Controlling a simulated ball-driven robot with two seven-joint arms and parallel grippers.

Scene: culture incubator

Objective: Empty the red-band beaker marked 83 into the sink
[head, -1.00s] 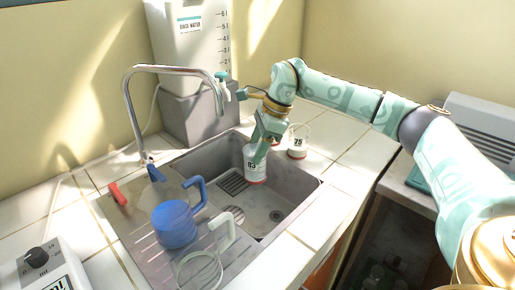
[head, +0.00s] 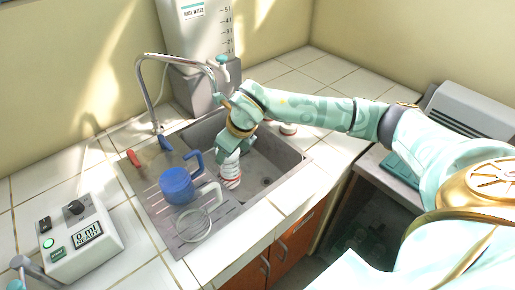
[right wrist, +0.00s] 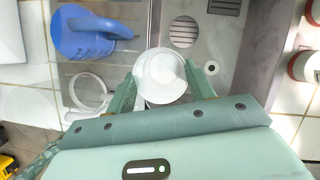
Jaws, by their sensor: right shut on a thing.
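My right gripper (head: 226,152) is shut on a white beaker with red bands (head: 231,172), holding it within the sink (head: 268,165). The number 83 does not face the head camera now; it read on this beaker earlier. In the right wrist view the beaker (right wrist: 160,75) is a pale round shape between the two fingers (right wrist: 160,92). I cannot tell how far it is tilted or what is inside. My left gripper is not in view.
A blue jug (head: 177,186) and a clear handled vessel (head: 193,224) stand on the drainboard left of the sink. The tap (head: 150,100) arches behind. Another red-banded beaker (head: 288,128) stands behind the sink's right side. A meter box (head: 78,235) reads 0 ml.

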